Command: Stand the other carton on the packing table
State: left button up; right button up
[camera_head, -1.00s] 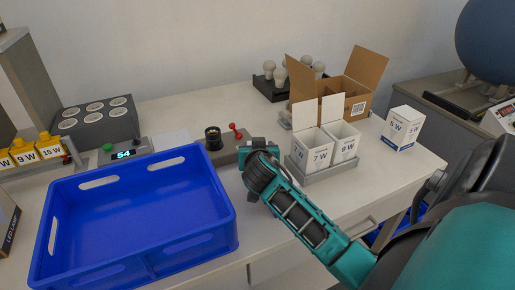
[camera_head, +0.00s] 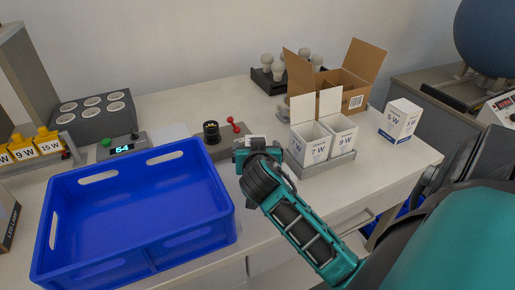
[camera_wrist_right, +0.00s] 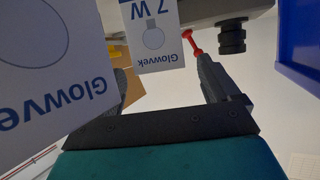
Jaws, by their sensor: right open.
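A white 5 W carton (camera_head: 400,121) stands closed on the right of the white table (camera_head: 395,165). A 7 W carton (camera_head: 309,146) and a 9 W carton (camera_head: 339,137) stand upright with lids open in a grey tray (camera_head: 325,165). My right gripper (camera_head: 256,142) is open, just left of the 7 W carton in the head view. In the right wrist view, the 7 W carton (camera_wrist_right: 157,40) shows beyond the open fingers (camera_wrist_right: 168,85). A larger, nearer white carton face (camera_wrist_right: 45,75) fills the left there; its wattage is hidden. My left gripper is out of view.
A blue crate (camera_head: 140,255) fills the front left. A socket fixture with a red lever (camera_head: 233,124) stands behind my gripper. A cardboard box (camera_head: 350,85) and a dark bulb rack (camera_head: 270,85) stand behind the cartons. Free table lies around the 5 W carton.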

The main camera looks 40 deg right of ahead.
jog(key=v, duration=0.5)
jog(key=shift+s+a+r, duration=0.15)
jog(key=shift+s+a, duration=0.05)
jog(key=shift+s, duration=0.1)
jog(key=shift+w, duration=0.1)
